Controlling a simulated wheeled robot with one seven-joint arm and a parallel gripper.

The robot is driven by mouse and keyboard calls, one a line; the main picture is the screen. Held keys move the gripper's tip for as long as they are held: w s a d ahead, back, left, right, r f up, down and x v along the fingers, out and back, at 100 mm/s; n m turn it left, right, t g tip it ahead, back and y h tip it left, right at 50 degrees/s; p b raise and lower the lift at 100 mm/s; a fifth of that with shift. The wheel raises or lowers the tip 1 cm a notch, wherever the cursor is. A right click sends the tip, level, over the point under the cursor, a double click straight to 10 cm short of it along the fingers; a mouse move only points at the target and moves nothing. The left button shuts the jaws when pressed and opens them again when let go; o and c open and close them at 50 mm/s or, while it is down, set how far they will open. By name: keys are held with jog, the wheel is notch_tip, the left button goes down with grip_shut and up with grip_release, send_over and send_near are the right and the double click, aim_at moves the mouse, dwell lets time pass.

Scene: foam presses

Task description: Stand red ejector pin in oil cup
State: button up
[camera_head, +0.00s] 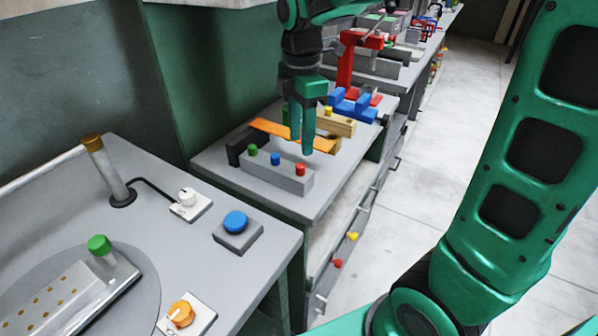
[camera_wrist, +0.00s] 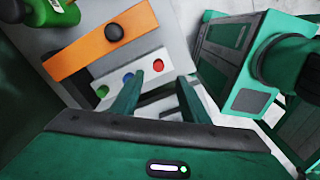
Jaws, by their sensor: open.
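The red ejector pin (camera_head: 300,169) stands upright in the near right end of a grey block (camera_head: 286,183), with only its red head showing clearly. In the wrist view the red head (camera_wrist: 158,66) lies just beyond the gap between my fingertips. My gripper (camera_head: 301,147) points down above the block, open and empty, with its tips apart from the pin. In the wrist view my fingers (camera_wrist: 157,80) are spread. A blue pin (camera_head: 275,159) and a green pin (camera_head: 252,150) stand in the same block. I cannot pick out the oil cup for sure.
An orange bar (camera_head: 268,127) lies behind the block, beside a dark block (camera_head: 240,146). Wooden and blue pieces (camera_head: 352,104) and a red stand (camera_head: 346,68) are farther back. A blue button (camera_head: 235,222) is on the nearer bench. The floor (camera_head: 405,200) at right is clear.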

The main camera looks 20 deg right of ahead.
aim_at(301, 165)
jog(key=f, duration=0.8)
jog(key=shift+w+d, duration=0.1)
jog(key=shift+w, duration=0.15)
grip_shut()
